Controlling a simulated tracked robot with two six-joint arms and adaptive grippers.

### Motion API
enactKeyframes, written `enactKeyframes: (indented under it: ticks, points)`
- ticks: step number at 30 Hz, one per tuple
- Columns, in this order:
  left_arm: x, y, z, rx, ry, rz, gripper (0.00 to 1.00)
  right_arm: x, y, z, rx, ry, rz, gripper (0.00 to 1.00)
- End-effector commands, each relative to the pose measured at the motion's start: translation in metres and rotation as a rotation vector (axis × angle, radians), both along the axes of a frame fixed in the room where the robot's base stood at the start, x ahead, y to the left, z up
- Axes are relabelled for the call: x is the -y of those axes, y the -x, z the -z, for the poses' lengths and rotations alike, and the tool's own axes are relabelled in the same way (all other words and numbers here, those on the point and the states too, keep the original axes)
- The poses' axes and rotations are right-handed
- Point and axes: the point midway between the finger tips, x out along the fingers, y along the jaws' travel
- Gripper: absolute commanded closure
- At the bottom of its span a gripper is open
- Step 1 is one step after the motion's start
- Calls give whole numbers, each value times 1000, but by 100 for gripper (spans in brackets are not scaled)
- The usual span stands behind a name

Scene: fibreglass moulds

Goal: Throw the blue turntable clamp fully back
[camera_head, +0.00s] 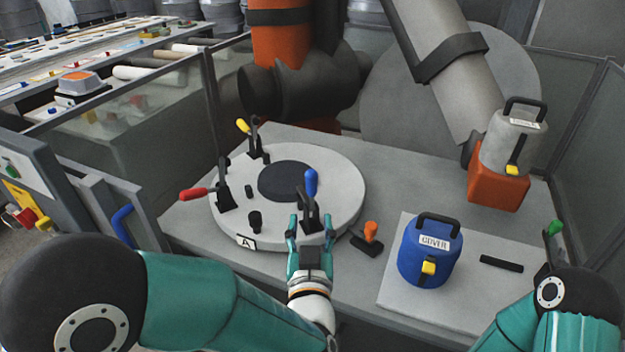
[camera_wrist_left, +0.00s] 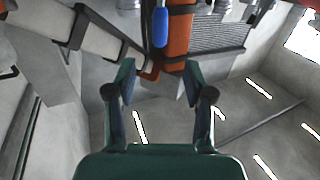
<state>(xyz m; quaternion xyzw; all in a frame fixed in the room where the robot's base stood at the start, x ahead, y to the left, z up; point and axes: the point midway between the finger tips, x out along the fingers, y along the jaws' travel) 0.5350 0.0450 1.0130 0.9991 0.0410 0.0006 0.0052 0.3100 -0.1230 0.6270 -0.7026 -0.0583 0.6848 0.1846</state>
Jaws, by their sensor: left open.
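The blue turntable clamp (camera_head: 311,182) stands at the front right of the round grey turntable (camera_head: 342,170), its blue handle pointing up. The blue handle (camera_wrist_left: 160,27) also shows at the top centre of the left wrist view, beyond the fingertips. My left gripper (camera_head: 311,226) is open and empty, just in front of the clamp and its black base. The two fingers (camera_wrist_left: 159,82) stand apart with nothing between them in the left wrist view; I cannot tell whether either touches the clamp. My right gripper is not in view; only part of my right arm shows.
A red-handled clamp (camera_head: 195,194) and a yellow-handled clamp (camera_head: 244,127) stand on the turntable's left side. An orange-knobbed piece (camera_head: 370,232) lies right of the turntable. A blue COVER canister (camera_head: 428,262) stands on a pale board.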

Motion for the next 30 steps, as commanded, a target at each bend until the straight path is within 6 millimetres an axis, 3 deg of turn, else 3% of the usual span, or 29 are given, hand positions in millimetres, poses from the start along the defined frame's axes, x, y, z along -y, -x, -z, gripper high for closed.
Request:
enactKeyframes:
  ticks: [15, 21, 30]
  points:
    - [-10, -108, -1, -1, 0, -2, 47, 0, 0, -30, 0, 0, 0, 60]
    - [-10, -131, 0, -1, -1, 1, 47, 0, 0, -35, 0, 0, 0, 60]
    - [-11, -137, 1, -1, -1, 2, 47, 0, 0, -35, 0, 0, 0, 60]
